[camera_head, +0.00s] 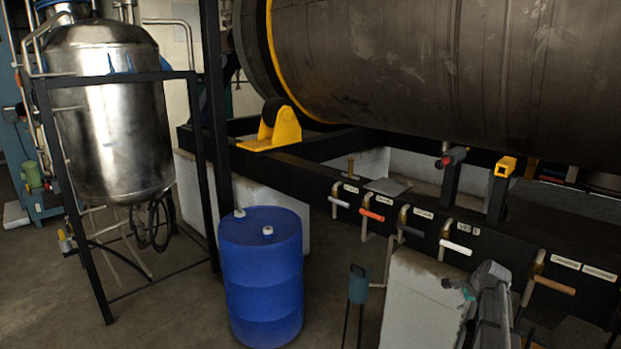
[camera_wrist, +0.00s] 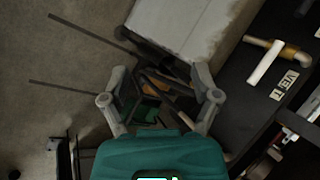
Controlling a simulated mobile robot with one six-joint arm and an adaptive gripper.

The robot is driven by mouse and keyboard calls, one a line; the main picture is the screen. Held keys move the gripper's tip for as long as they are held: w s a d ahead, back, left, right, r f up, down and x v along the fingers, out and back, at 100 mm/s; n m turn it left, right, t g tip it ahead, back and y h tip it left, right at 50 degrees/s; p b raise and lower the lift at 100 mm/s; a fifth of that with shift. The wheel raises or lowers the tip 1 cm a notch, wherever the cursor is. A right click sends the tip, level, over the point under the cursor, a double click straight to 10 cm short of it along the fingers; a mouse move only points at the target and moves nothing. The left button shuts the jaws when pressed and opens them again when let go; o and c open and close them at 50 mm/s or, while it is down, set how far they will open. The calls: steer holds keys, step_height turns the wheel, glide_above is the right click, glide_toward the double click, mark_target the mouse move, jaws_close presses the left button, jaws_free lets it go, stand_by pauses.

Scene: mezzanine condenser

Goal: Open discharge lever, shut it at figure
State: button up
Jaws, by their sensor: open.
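A row of levers runs along the black beam. The tan-handled lever (camera_head: 554,285) at the right sits beside two label plates (camera_head: 584,267); their print is too small to read, so I cannot tell which lever is the discharge one. A white-handled lever (camera_head: 455,247) is left of it; a white handle also shows in the wrist view (camera_wrist: 265,62) near a partly legible label. A teal box (camera_head: 358,285) stands on thin legs; no figure is readable.
An orange lever (camera_head: 372,215), a dark lever (camera_head: 410,230) and another white lever (camera_head: 340,202) are farther left. A pale block (camera_head: 411,300) stands below the beam. A blue drum (camera_head: 261,285) and a steel tank (camera_head: 112,120) stand left, with open floor between.

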steer(key=s+a+f+n+g+b, duration=0.1)
steer(key=s+a+f+n, duration=0.15)
steer(key=a, duration=0.45)
steer(key=s+a+f+n+g+b, duration=0.1)
steer(key=s+a+n, duration=0.1)
steer(key=a+n, duration=0.35)
steer(key=s+a+f+n+g+b, duration=0.1)
steer(key=s+a+f, duration=0.1)
steer(key=a, duration=0.6)
steer(key=s+a+f+n+g+b, duration=0.3)
steer(key=s+a+f+n, duration=0.1)
steer(key=s+a+n, duration=0.6)
steer(key=s+a, duration=0.3)
steer(key=a, duration=0.3)
steer(key=shift+s+n+h, duration=0.25)
steer(key=shift+n+h, duration=0.05)
steer(key=shift+h, duration=0.1)
steer(key=shift+a, duration=0.1)
